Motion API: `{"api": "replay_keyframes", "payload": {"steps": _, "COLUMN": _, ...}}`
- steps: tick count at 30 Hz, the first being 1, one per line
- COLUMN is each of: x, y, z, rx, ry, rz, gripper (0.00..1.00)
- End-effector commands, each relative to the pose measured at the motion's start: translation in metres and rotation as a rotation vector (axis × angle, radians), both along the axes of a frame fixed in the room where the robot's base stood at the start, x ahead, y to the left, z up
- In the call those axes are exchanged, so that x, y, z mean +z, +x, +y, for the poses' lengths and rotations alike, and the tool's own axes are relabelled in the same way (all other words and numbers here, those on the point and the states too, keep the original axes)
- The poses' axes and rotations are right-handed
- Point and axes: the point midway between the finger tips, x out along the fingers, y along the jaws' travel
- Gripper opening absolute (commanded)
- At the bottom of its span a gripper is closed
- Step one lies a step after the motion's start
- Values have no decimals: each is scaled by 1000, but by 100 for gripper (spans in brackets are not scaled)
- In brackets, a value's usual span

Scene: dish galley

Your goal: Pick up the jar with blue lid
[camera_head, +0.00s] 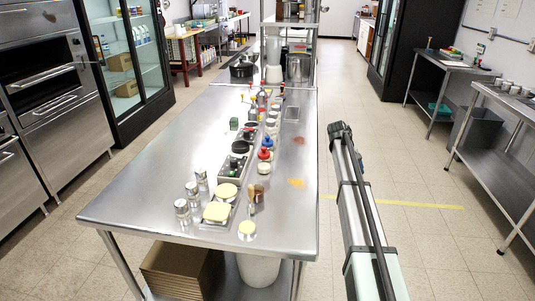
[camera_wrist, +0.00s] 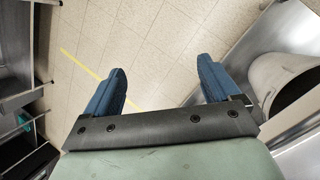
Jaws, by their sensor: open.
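A small jar with a blue lid (camera_head: 267,142) stands on the long steel table (camera_head: 150,200), among a row of jars and small items near the table's middle. A jar with a red lid (camera_head: 264,154) is close in front of it. My gripper (camera_wrist: 161,66) shows two blue fingers spread apart with nothing between them, over tiled floor. In the head view my arm is to the right of the table, beyond its edge, and the fingers cannot be made out there. The blue-lidded jar does not show in the wrist view.
Silver-lidded jars (camera_head: 182,211), yellow-topped items (camera_head: 217,211) and dark control boxes (camera_head: 234,167) crowd around the row. The table's left side is bare. A white bin (camera_head: 258,268) stands below the table and also shows in the wrist view (camera_wrist: 270,70). Aisle floor lies right.

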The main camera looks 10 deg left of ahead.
Motion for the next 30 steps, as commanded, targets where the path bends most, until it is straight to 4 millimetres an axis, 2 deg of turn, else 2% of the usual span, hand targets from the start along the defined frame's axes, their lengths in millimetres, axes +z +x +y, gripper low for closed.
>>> {"api": "replay_keyframes", "payload": {"steps": 1, "x": 24, "y": 16, "z": 5, "rx": 11, "ry": -2, "rz": -12, "gripper": 89}}
{"api": "replay_keyframes", "payload": {"steps": 5, "x": 77, "y": 40, "z": 24, "rx": 37, "ry": 6, "rz": -34, "gripper": 89}}
{"api": "replay_keyframes", "payload": {"steps": 7, "x": 104, "y": 52, "z": 45, "rx": 50, "ry": 24, "rz": -46, "gripper": 89}}
{"api": "replay_keyframes", "payload": {"steps": 8, "x": 115, "y": 58, "z": 58, "rx": 56, "ry": 37, "rz": -53, "gripper": 89}}
{"api": "replay_keyframes", "payload": {"steps": 9, "x": 131, "y": 66, "z": 79, "rx": 64, "ry": 61, "rz": -63, "gripper": 89}}
{"api": "replay_keyframes", "payload": {"steps": 11, "x": 150, "y": 75, "z": 121, "rx": 77, "ry": 116, "rz": -72, "gripper": 89}}
{"api": "replay_keyframes", "payload": {"steps": 12, "x": 157, "y": 78, "z": 149, "rx": 82, "ry": 152, "rz": -75, "gripper": 89}}
{"api": "replay_keyframes", "payload": {"steps": 15, "x": 171, "y": 81, "z": 215, "rx": 89, "ry": 241, "rz": -75, "gripper": 89}}
{"api": "replay_keyframes", "payload": {"steps": 18, "x": 181, "y": 78, "z": 272, "rx": 92, "ry": 319, "rz": -65, "gripper": 89}}
{"api": "replay_keyframes", "payload": {"steps": 21, "x": 187, "y": 74, "z": 312, "rx": 92, "ry": 374, "rz": -52, "gripper": 89}}
{"api": "replay_keyframes", "payload": {"steps": 25, "x": 190, "y": 69, "z": 339, "rx": 91, "ry": 413, "rz": -41, "gripper": 89}}
{"api": "replay_keyframes", "payload": {"steps": 30, "x": 183, "y": 67, "z": 344, "rx": 89, "ry": 422, "rz": -39, "gripper": 89}}
